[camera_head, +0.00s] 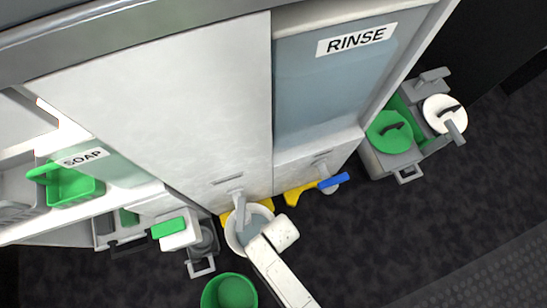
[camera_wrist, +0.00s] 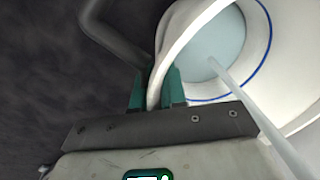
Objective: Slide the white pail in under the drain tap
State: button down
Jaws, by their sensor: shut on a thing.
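The white pail (camera_head: 233,240) stands at the foot of the white cabinet, with pale blue liquid visible inside. It also shows in the wrist view (camera_wrist: 250,95), with a blue line around its inside. My gripper (camera_wrist: 154,88) is shut on the pail's rim, one teal finger on each side of the wall. In the head view my gripper (camera_head: 264,240) reaches the pail's right side and hides part of it. A grey tap (camera_head: 239,205) comes down from the cabinet over the pail's back edge.
Yellow floor pieces (camera_head: 298,194) lie beside the pail at the cabinet's foot. A green bucket (camera_head: 230,292) stands in front. A grey caddy with a green lid (camera_head: 389,131) is at right. Dark floor is clear at lower right.

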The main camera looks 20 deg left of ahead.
jog(key=shift+a, duration=0.3)
jog(key=c, duration=1.1)
grip_release()
jog(key=shift+r, duration=0.1)
jog(key=r+p, duration=0.2)
jog(key=r, duration=0.1)
jog(key=r+p, duration=0.2)
jog(key=r, duration=0.2)
jog(key=d+r+p, duration=0.1)
jog(key=r+p, duration=0.1)
jog(key=r, duration=0.1)
jog(key=shift+r+p, duration=0.3)
jog(key=shift+p, duration=0.1)
